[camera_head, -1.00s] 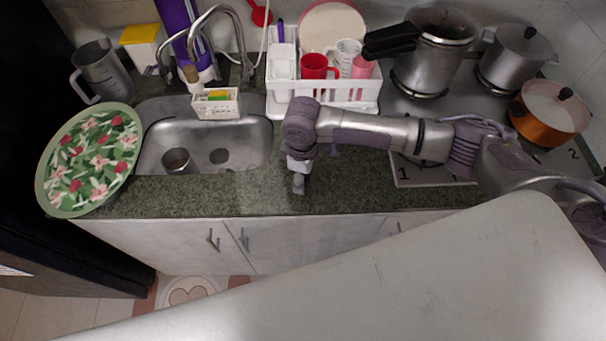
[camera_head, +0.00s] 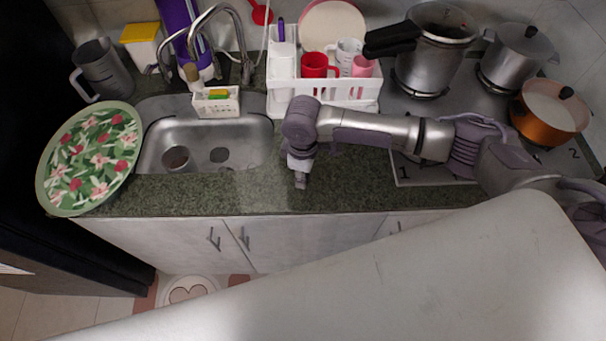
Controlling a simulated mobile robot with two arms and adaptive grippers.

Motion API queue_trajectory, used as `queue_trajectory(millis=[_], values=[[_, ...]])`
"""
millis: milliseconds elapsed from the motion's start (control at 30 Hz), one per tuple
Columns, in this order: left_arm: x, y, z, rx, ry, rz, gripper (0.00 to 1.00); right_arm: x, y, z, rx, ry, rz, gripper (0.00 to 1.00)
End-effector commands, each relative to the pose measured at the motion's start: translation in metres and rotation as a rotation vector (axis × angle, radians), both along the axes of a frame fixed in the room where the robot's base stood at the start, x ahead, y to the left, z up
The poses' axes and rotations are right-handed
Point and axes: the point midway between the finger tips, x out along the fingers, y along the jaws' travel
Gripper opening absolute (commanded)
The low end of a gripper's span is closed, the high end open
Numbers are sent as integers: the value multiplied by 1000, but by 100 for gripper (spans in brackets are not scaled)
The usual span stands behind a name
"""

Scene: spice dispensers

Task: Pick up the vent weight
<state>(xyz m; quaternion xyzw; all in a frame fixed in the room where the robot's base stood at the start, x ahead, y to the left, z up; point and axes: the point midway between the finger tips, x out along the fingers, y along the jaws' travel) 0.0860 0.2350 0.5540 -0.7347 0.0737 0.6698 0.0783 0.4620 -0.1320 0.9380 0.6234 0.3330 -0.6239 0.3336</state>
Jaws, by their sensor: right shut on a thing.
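My right arm reaches in from the right over the counter, and its gripper (camera_head: 300,181) points down at the green stone counter in front of the dish rack, right of the sink. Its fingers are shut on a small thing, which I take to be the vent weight. The thing is mostly hidden by the fingers and too small to make out. A tall steel pot with a black handle (camera_head: 433,62), looking like a pressure cooker, stands on the stove at the back. My left gripper is not in view.
The sink (camera_head: 250,150) lies left of the gripper. A white dish rack (camera_head: 365,103) with cups stands behind my arm. A grey pot (camera_head: 515,55) and an orange pan (camera_head: 545,125) are at the right. A floral tray (camera_head: 90,160) leans at the left. The counter front is clear.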

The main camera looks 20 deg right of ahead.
Motion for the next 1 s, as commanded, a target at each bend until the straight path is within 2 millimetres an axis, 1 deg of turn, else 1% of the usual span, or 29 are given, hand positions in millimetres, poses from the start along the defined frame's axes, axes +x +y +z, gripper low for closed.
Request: queue_trajectory(millis=[167, 267, 500, 700, 833, 1000], values=[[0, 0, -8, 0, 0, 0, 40, 1, 0, 16, 2, -4, 0, 0], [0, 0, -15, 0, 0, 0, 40, 2, 1, 34, 3, -6, 2, 0], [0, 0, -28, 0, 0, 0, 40, -33, -42, 66, -2, -2, -1, 0], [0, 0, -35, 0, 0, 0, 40, -58, -72, 90, 0, -2, -2, 0], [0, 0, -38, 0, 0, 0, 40, -68, -84, 101, 0, -2, -2, 0], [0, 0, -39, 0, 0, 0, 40, -74, -90, 107, 1, -1, 0, 0]])
